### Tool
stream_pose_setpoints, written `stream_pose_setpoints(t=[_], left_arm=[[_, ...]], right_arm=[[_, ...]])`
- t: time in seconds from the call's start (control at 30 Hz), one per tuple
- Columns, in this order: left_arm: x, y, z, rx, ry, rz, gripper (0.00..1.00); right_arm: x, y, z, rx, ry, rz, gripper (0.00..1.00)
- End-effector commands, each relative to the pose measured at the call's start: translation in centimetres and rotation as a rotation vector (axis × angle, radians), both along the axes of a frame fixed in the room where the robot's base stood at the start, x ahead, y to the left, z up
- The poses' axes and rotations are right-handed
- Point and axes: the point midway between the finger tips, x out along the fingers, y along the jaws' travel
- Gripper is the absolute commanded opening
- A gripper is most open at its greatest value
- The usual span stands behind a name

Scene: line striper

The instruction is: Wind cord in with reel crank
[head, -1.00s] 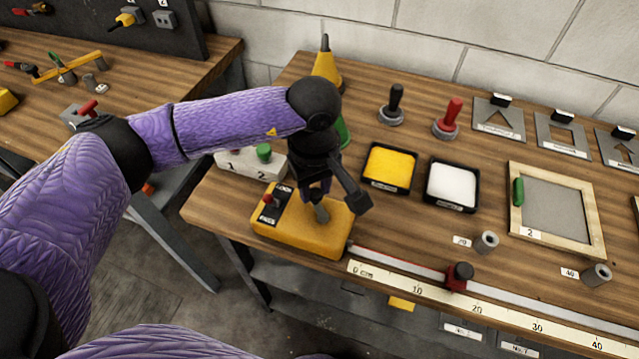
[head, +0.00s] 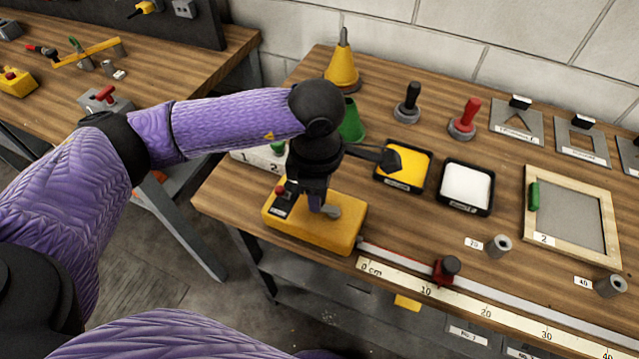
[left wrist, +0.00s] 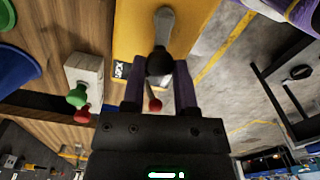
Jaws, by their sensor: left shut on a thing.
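The yellow reel box (head: 333,234) sits at the bench's front left corner. Its grey crank (head: 330,211) is on top, mostly under my left gripper (head: 316,198). In the left wrist view, the fingers of my left gripper (left wrist: 159,78) are shut around the crank's black knob (left wrist: 159,63), with the grey crank arm (left wrist: 164,28) beyond. A red slider (head: 443,272) with a black knob stands on the rail near the 10 mark. A thin reddish line, apparently the cord (head: 400,255), runs between box and slider. My right gripper is not in view.
A yellow pad (head: 408,172) and a white pad (head: 467,185) lie to the right. A scale (head: 465,305) runs along the front edge.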

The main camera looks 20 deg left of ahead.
Motion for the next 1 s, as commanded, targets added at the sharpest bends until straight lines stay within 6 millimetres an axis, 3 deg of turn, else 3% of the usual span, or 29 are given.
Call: stream_pose_setpoints(t=[1.0], left_arm=[[-2.1, -1.6, 0.1, -0.001, 0.0, 0.936, 0.0]], right_arm=[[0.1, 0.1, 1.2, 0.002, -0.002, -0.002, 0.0]])
